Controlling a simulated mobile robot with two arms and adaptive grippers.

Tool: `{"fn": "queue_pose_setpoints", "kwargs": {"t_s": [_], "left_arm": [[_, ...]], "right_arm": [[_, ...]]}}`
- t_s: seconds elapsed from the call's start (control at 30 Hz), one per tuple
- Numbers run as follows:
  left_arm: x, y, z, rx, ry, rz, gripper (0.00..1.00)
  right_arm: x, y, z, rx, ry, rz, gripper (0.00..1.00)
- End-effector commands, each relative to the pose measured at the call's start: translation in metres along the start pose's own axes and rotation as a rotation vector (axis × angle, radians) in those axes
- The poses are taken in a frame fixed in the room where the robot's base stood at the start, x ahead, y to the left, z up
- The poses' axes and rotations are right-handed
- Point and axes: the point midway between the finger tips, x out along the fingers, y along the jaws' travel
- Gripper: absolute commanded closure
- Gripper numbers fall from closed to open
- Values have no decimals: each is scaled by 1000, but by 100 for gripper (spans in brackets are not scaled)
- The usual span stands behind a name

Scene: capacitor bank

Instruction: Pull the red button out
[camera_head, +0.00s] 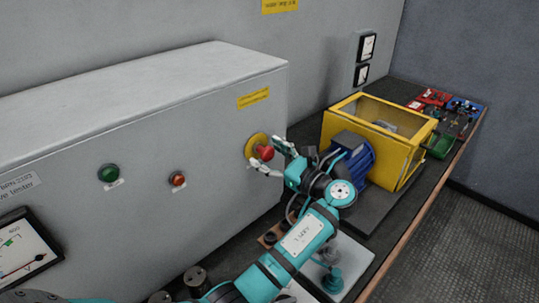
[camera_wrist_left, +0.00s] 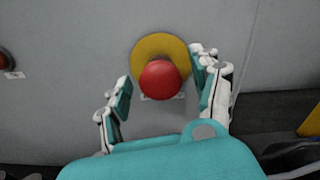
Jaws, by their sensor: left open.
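The red button (camera_head: 264,152) is a round mushroom head on a yellow disc (camera_head: 252,143), on the front face of the grey cabinet (camera_head: 215,135). In the left wrist view the red button (camera_wrist_left: 160,80) is near the upper middle, with the yellow disc (camera_wrist_left: 152,50) behind it. My left gripper (camera_head: 265,154) is open, its fingers on either side of the button. Contact is not visible. My right gripper is not in view.
A green button (camera_head: 109,172) and a small red-orange button (camera_head: 178,179) sit left on the cabinet. A yellow-framed box (camera_head: 400,150) with a blue motor (camera_head: 355,155) stands right of my left arm. Tools (camera_head: 435,98) lie at the bench's far end.

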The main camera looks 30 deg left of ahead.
Motion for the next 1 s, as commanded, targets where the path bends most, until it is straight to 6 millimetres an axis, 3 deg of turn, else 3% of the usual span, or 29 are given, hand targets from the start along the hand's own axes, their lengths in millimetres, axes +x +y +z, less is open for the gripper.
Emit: {"fn": "queue_pose_setpoints", "kwargs": {"t_s": [0.5,1.0], "left_arm": [[-71,0,-1,1,3,-2,36],[-75,0,-1,1,1,-1,36]], "right_arm": [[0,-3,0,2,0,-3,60],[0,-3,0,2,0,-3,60]]}}
